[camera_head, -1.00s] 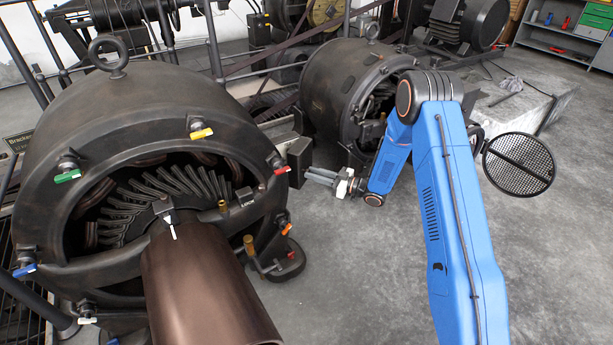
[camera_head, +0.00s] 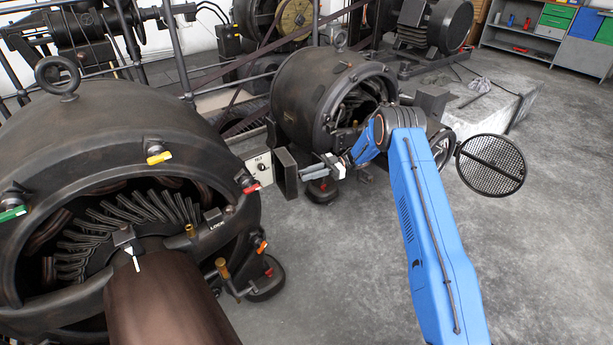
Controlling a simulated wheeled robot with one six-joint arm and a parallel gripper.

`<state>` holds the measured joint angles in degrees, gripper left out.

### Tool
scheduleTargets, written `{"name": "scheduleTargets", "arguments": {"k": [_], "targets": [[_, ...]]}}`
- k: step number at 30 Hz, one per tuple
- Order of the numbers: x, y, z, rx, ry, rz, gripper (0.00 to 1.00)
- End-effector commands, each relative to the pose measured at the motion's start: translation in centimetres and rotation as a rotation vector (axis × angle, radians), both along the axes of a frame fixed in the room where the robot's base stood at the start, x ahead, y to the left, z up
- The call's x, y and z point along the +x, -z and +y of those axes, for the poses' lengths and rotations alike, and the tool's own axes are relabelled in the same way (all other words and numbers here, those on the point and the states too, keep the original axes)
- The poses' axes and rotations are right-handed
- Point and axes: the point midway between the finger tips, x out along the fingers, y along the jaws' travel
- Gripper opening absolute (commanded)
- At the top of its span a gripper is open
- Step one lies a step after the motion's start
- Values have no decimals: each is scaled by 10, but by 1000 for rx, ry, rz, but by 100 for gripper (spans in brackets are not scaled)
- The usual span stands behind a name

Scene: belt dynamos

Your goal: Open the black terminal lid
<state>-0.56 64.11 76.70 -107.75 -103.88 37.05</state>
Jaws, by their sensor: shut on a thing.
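The black terminal lid (camera_head: 287,173) stands swung out on the right side of its box, between the two dynamos. Left of it, a pale terminal panel (camera_head: 257,164) with a dark knob and small lettering is exposed. My gripper (camera_head: 310,172) reaches in from the right, with its fingertips at the lid's right side. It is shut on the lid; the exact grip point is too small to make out.
A large dynamo (camera_head: 135,110) with coloured tags fills the left, its brown shaft (camera_head: 165,300) pointing forward. A smaller dynamo (camera_head: 315,95) stands behind my gripper. A round mesh cover (camera_head: 491,165) is at right. The concrete floor (camera_head: 400,290) is clear in front.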

Motion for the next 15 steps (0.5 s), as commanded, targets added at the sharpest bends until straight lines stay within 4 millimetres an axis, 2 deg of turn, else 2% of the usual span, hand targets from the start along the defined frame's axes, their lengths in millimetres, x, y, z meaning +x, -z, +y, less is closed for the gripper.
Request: {"name": "scheduleTargets", "arguments": {"k": [15], "targets": [[1,-1,2,2,-83,-1,0]]}}
